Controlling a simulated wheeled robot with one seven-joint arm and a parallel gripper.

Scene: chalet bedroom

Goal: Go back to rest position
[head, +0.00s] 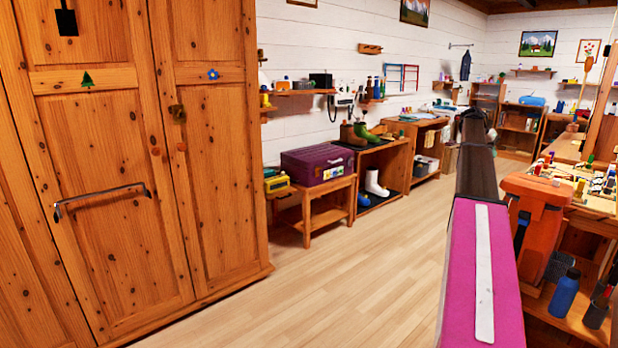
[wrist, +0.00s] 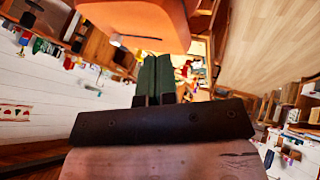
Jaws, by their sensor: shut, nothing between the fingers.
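My gripper (wrist: 157,62) shows in the wrist view, with its two dark green fingers side by side and touching. It is shut and nothing is between the fingers. The fingers point into the room, away from the dark mounting bar, and touch nothing that I can see. In the head view a long arm stretches forward at right of centre; I cannot make out the gripper's fingers there.
A tall pine wardrobe (head: 105,170) fills the left. A purple suitcase (head: 316,165) lies on a low wooden bench. White boots (head: 375,184) stand in an open shelf. A blue bottle (head: 565,293) stands low at right. The wooden floor (head: 345,275) is clear in the middle.

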